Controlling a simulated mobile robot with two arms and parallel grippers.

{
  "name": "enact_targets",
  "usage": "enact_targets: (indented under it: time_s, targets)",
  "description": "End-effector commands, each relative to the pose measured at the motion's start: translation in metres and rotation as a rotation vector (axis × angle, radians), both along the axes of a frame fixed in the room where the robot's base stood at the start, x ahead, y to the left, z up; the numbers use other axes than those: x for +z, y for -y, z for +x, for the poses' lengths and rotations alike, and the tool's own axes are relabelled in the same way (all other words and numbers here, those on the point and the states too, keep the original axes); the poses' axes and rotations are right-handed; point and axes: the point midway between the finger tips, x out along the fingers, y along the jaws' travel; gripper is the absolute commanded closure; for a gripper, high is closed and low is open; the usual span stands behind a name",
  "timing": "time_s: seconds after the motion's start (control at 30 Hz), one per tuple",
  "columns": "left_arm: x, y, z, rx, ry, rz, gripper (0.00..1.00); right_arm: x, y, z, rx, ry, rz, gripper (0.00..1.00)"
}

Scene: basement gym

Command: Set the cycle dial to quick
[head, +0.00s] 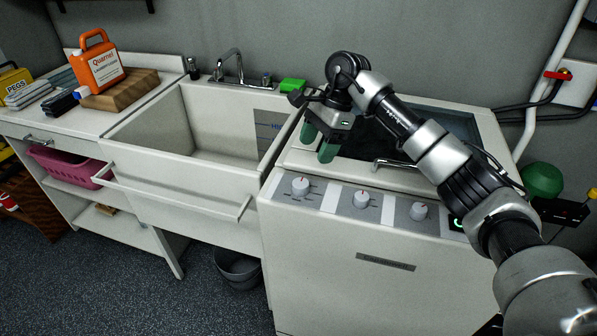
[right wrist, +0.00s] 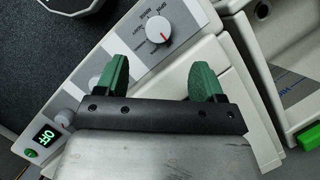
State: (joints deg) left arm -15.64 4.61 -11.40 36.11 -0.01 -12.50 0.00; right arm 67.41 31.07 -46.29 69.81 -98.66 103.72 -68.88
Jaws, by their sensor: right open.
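The white washer's front panel has three round white dials in the head view: left (head: 300,186), middle (head: 361,200) and right (head: 418,211). The left dial, with small labels around it, also shows in the right wrist view (right wrist: 158,29). Its red pointer mark is visible, but I cannot read the labels surely enough to tell which is quick or which dial is cycle. My right gripper (head: 317,143) is open and empty, its green fingers above the washer top, behind the left dial. It also shows in the right wrist view (right wrist: 161,68). It touches no dial. My left gripper is out of view.
The washer has a dark lid and a front handle (head: 395,163). An orange jug (head: 99,65) stands on the left counter.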

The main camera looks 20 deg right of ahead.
Motion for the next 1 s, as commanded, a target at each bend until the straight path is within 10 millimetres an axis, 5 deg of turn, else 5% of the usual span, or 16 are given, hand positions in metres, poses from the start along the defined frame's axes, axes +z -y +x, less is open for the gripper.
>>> enact_targets:
  time_s: [0.1,0.27,0.63,0.9,1.0]
  targets:
    - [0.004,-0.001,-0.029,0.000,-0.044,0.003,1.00,-0.019,-0.009,-0.003,0.002,-0.004,0.003,0.31]
    - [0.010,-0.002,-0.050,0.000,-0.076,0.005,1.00,-0.048,-0.022,-0.005,0.001,-0.005,0.004,0.31]
    - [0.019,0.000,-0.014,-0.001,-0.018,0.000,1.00,-0.086,-0.037,-0.007,-0.001,0.001,0.006,0.31]
    - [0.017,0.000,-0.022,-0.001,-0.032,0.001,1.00,-0.088,-0.037,-0.007,-0.001,0.001,0.005,0.31]
    - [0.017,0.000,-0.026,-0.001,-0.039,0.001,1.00,-0.088,-0.037,-0.007,-0.001,0.001,0.005,0.45]
